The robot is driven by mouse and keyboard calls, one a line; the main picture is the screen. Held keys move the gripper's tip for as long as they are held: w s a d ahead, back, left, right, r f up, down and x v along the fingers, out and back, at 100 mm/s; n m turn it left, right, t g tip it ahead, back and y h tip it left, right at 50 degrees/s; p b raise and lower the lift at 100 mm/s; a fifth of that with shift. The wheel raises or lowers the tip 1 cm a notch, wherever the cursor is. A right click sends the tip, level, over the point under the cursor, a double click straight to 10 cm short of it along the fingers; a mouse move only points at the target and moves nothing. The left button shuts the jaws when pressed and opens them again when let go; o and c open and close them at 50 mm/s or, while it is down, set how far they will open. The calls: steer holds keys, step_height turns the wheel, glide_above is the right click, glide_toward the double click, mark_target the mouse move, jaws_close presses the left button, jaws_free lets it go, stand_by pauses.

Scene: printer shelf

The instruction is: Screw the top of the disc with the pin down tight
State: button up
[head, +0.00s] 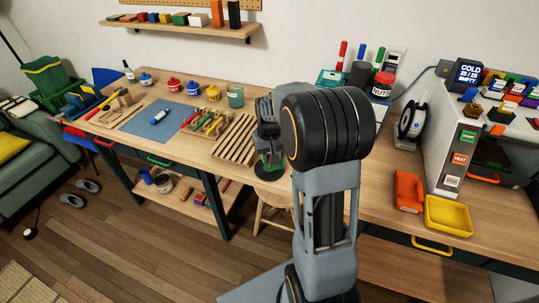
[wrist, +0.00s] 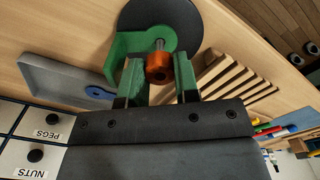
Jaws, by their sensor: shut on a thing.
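In the wrist view, a dark round disc (wrist: 196,14) lies on the wooden bench, with a green curved part (wrist: 122,45) over it. A thin metal pin (wrist: 159,44) stands there, and an orange top (wrist: 159,69) sits at the pin's near end. My gripper (wrist: 158,74) has its green fingers on either side of the orange top, shut on it. Whether the top is seated tight cannot be told. In the head view the disc (head: 268,176) shows below my gripper (head: 270,160); the orange top is hidden there.
A slatted wooden rack (head: 234,138) stands close beside the disc. In the wrist view, a grey tray (wrist: 62,72) with a blue ring (wrist: 99,93) lies left, near drawers labelled PEGS (wrist: 44,122) and NUTS (wrist: 28,158). A blue mat (head: 160,122) lies farther left.

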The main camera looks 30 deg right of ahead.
steer(key=shift+f, duration=0.3)
steer(key=shift+f+b, duration=0.25)
steer(key=shift+b, duration=0.1)
steer(key=shift+f, duration=0.4)
stand_by(0.5)
stand_by(0.7)
steer(key=o, duration=1)
steer(key=shift+c, duration=0.2)
steer(key=shift+r, duration=0.1)
steer(key=shift+r+p, duration=2.7)
steer(key=shift+r, duration=0.75)
